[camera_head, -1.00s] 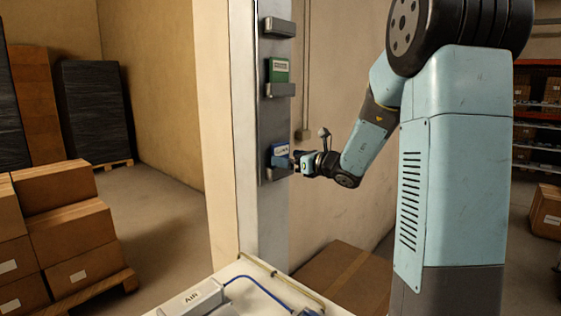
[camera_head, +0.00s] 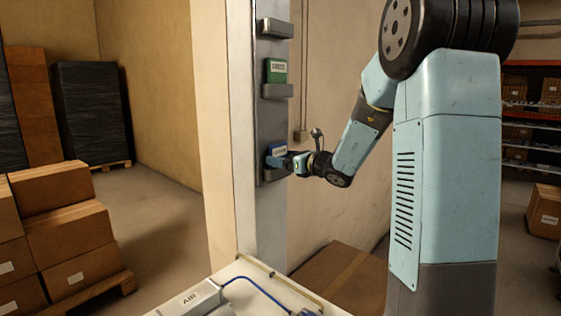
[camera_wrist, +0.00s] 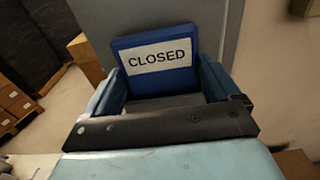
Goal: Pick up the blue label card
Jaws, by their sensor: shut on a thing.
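The blue label card (camera_head: 277,151) is at the lowest holder (camera_head: 268,174) on the grey metal post (camera_head: 243,110). In the wrist view the card (camera_wrist: 155,82) is upright, with a white strip reading "CLOSED". My gripper (camera_head: 285,160) reaches the card from the right in the head view. In the wrist view the two blue fingers of my gripper (camera_wrist: 160,85) stand at the card's left and right edges, shut on it. The card's lower edge and the holder's inside are hard to see.
A green card (camera_head: 276,71) stands in the middle holder (camera_head: 278,91). The top holder (camera_head: 275,28) is empty. A white table (camera_head: 235,272) with an AIR unit (camera_head: 192,299) is below. Cardboard boxes (camera_head: 70,240) stand at left. Free floor lies between the boxes and post.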

